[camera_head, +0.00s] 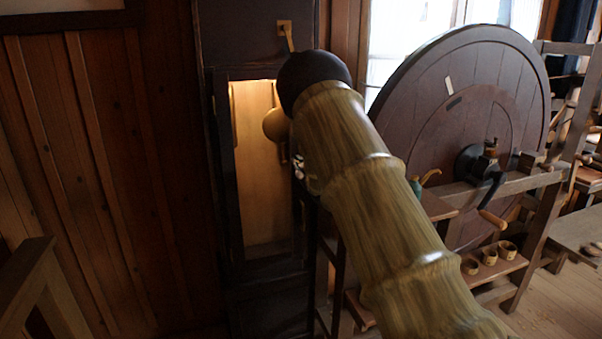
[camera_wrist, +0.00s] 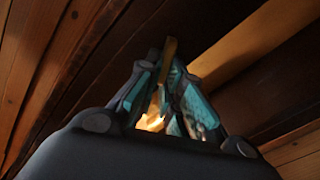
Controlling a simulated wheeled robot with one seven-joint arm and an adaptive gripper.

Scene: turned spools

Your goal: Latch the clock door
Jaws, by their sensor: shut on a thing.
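The tall dark clock case (camera_head: 235,38) stands against the wall. Its lit opening (camera_head: 262,215) has a dark frame around it, with a round pendulum bob (camera_head: 275,125) inside. I cannot tell how the door sits against the case. A small brass latch (camera_head: 288,34) is fixed above the opening, its lever slanting down behind the dark end of my arm. In the wrist view my gripper (camera_wrist: 168,85) has its teal-padded fingers drawn together on a narrow brass-coloured piece (camera_wrist: 168,55), which looks like the latch lever. My arm hides the gripper in the head view.
A large dark wooden wheel (camera_head: 450,110) with a crank (camera_head: 483,170) stands to the right on a wooden frame. Several small cups (camera_head: 489,256) sit on its low shelf. A wooden frame piece (camera_head: 38,290) stands at lower left. Panelled wall lies left of the clock.

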